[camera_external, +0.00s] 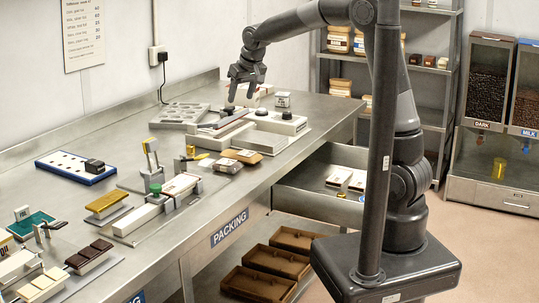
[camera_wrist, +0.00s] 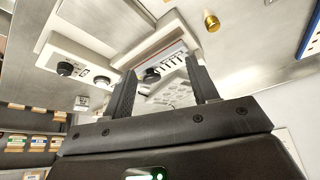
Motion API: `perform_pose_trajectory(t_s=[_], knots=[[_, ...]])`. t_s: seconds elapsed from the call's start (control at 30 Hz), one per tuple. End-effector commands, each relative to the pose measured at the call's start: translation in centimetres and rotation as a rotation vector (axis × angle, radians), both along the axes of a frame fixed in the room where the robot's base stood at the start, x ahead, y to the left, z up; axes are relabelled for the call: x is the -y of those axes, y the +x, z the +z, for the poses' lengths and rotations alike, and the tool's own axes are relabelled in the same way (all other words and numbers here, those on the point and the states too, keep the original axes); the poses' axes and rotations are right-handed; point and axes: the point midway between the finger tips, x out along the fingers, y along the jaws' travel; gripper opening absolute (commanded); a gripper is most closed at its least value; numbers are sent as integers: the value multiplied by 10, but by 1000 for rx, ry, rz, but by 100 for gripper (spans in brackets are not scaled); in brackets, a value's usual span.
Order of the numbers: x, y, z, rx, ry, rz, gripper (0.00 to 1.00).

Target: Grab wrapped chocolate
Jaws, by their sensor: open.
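My gripper (camera_external: 241,96) hangs over the far part of the packing bench with its fingers pointing down, apart and empty. In the wrist view its two fingers (camera_wrist: 162,66) stand apart, with a small dark round thing (camera_wrist: 151,75) showing beyond them. Which thing is the wrapped chocolate is not certain. Two flat brown-and-cream packs (camera_external: 241,156) lie on the bench, nearer than my gripper. Two small packs (camera_external: 340,179) lie in the open drawer below the bench edge. My gripper touches none of these packs.
A white device with dark knobs (camera_external: 281,122) stands below and right of my gripper; it shows in the wrist view (camera_wrist: 88,66). A grey moulded tray (camera_external: 180,114) lies behind. The open drawer (camera_external: 309,201) juts out.

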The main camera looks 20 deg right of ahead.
Motion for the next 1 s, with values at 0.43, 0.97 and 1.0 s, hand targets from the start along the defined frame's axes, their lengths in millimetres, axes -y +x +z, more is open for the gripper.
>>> perform_pose_trajectory(t_s=[0.43,0.97,1.0], knots=[[-137,19,-70,-13,-15,114,54],[-149,40,-125,-14,-16,116,54],[-150,41,-128,-14,-16,116,54]])
